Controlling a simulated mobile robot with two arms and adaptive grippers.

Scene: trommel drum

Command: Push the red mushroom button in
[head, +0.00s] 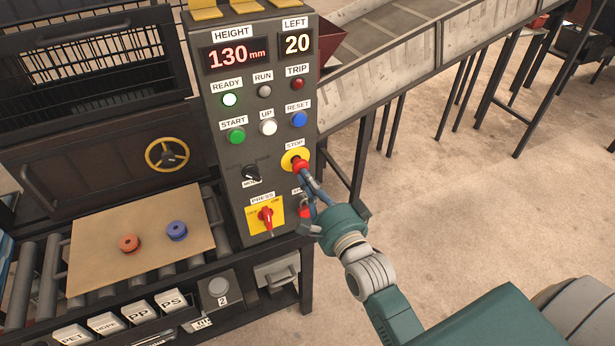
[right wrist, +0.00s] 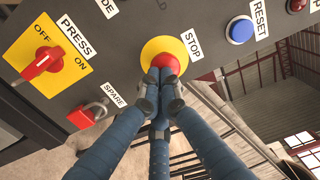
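The red mushroom button (head: 301,163) sits on a round yellow plate under the STOP label on the grey control panel (head: 227,190). In the right wrist view the button (right wrist: 168,62) shows above my fingertips, which hide its lower part. My right gripper (head: 306,178) comes from the lower right, its blue fingers pointing at the button. In the right wrist view the fingertips of my right gripper (right wrist: 163,90) are drawn close together with nothing seen between them. They are at the button's face; whether they touch it I cannot tell. My left gripper is not in view.
A red PRESS switch (head: 266,217) on a yellow plate and a red padlock (right wrist: 90,112) by the SPARE label are close by. The blue RESET button (head: 299,119) is above STOP. A conveyor (head: 390,60) runs behind the panel. Open floor lies to the right.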

